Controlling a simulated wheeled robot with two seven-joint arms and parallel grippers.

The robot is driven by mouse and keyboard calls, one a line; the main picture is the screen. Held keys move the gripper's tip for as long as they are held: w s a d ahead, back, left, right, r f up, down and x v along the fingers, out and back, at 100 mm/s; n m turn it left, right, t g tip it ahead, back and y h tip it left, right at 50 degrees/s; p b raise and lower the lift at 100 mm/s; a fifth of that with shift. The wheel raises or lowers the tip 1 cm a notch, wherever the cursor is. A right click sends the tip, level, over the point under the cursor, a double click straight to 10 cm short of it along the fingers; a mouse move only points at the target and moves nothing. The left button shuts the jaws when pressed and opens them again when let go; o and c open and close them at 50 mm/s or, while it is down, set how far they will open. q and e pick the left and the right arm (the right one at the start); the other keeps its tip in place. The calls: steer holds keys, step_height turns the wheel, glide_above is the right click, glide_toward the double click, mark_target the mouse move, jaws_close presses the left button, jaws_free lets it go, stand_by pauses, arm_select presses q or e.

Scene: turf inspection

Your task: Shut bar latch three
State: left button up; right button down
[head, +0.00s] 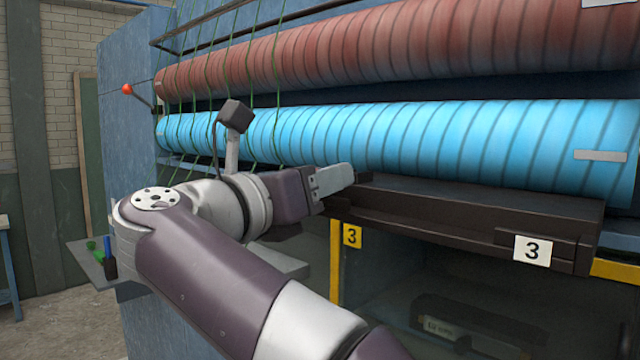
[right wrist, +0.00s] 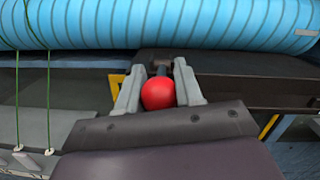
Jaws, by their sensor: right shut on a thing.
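A long dark bar (head: 450,210) with a white plate marked 3 (head: 532,250) runs under the blue roller; it also shows in the right wrist view (right wrist: 250,90). My right gripper (head: 345,177) is at the bar's left end. In the right wrist view, my right gripper (right wrist: 158,85) has a finger on each side of a red ball knob (right wrist: 158,94) and is shut on it. The knob sits on a short dark stem at the bar's left end. In the head view the fingers hide the knob. My left gripper is out of view.
A light-blue ribbed roller (head: 400,140) lies just above the bar, with a red-brown one (head: 400,45) higher up. Green cords (head: 205,100) hang at the left. A yellow post with a 3 tag (head: 352,235) stands below. A red-knobbed lever (head: 127,89) juts out at left.

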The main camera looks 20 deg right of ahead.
steer(key=shift+r, duration=0.15)
steer(key=c, duration=0.8)
jaws_free()
steer(key=shift+c, duration=0.2)
steer(key=shift+o, duration=0.3)
steer(key=shift+w+d, duration=0.1)
steer(key=shift+d, duration=0.15)
steer(key=b+v, duration=0.1)
steer(key=v, duration=1.1)
steer(key=shift+a+b, duration=0.35)
steer(key=shift+b, duration=0.05)
